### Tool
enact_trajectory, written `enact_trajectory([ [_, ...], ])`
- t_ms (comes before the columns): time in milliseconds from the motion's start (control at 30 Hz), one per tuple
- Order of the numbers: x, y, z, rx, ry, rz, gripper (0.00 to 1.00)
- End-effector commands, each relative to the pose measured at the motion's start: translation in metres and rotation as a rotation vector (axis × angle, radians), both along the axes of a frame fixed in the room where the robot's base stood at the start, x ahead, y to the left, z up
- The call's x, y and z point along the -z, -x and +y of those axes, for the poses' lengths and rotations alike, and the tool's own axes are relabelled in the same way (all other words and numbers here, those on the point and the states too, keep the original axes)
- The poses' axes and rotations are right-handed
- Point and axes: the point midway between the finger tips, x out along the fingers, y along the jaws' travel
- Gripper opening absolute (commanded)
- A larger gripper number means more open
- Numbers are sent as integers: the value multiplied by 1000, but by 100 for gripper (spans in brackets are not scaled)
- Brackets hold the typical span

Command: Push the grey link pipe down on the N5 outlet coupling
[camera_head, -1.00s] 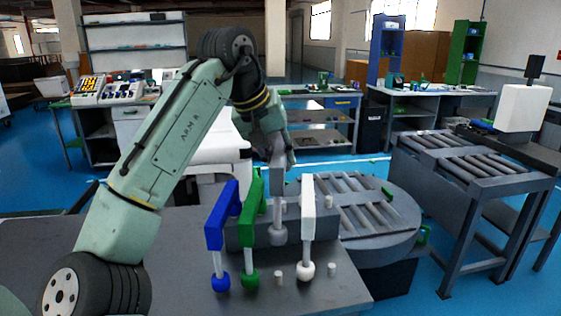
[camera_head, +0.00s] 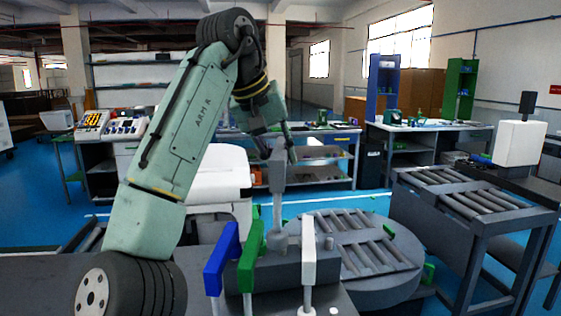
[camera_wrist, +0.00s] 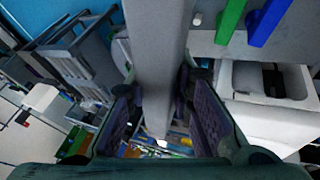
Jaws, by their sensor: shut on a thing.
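The grey link pipe (camera_head: 278,180) hangs below my gripper (camera_head: 277,145) in the head view, with a thin stem down to a rounded grey end (camera_head: 280,242). This end is close to the grey block behind the coloured pipes; I cannot tell whether it touches or sits on a coupling. In the wrist view the pipe (camera_wrist: 156,45) runs from the top edge in between the fingers of my gripper (camera_wrist: 158,112), which is shut on it. The N5 outlet coupling cannot be told apart; the pipe and block may hide it.

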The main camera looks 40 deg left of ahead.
Motion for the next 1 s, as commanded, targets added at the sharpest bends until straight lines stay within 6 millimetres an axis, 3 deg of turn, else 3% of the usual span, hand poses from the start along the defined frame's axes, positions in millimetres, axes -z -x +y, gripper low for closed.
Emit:
enact_trajectory([
  [600,-25,0,0,-1,-1,0,0],
  [1000,-26,0,0,0,-1,-1,0],
])
